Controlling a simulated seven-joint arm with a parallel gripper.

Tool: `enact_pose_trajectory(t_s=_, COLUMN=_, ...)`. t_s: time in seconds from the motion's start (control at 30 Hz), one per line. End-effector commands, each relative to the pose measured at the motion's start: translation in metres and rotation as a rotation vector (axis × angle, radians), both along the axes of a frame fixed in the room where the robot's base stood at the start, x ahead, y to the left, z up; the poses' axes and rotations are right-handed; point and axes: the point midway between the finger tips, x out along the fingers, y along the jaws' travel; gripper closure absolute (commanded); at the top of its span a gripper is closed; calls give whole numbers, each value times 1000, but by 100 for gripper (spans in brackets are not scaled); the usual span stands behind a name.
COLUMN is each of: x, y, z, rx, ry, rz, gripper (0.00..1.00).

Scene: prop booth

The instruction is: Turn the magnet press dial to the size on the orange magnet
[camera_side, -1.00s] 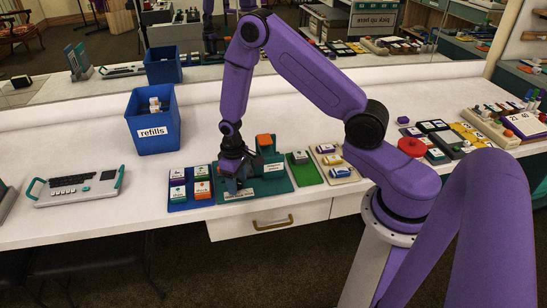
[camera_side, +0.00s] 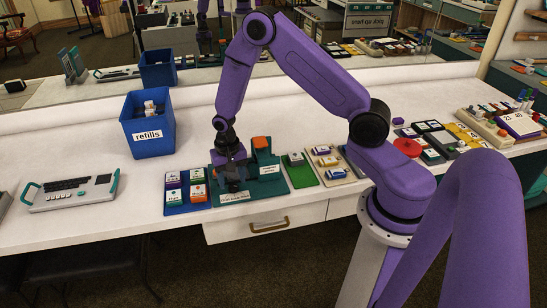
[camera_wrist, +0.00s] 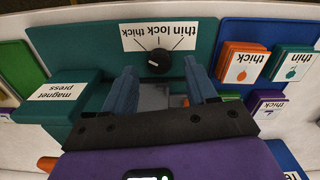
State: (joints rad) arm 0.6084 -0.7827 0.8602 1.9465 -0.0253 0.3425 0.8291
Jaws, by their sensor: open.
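The magnet press (camera_side: 271,172) is a green block and base on the counter; its label and green body also show in the wrist view (camera_wrist: 65,98). Its black dial (camera_wrist: 158,62) has a pale mark left of centre. A white label (camera_wrist: 157,37) behind it reads thin, lock, thick, upside down, with lines fanning out; which line the mark meets is unclear. The orange magnet (camera_wrist: 240,65) reads "thick" and sits on a blue tray (camera_wrist: 300,32). My gripper (camera_wrist: 160,78) is open, its fingers at either side of the dial, apparently not touching it. In the side view my gripper (camera_side: 233,184) covers the dial.
Green and purple magnets (camera_wrist: 268,101) share the blue tray. A blue refills bin (camera_side: 149,133) stands behind left, a grey keyboard-like device (camera_side: 70,192) at far left. Green and tan trays (camera_side: 329,165) lie right of the press. Counter between the device and trays is bare.

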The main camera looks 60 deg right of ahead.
Motion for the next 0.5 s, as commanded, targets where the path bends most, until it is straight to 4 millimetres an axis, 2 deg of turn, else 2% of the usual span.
enact_pose_trajectory(t_s=0.5, x=1, y=1, z=90, rx=0, ry=-3, rz=3, gripper=43)
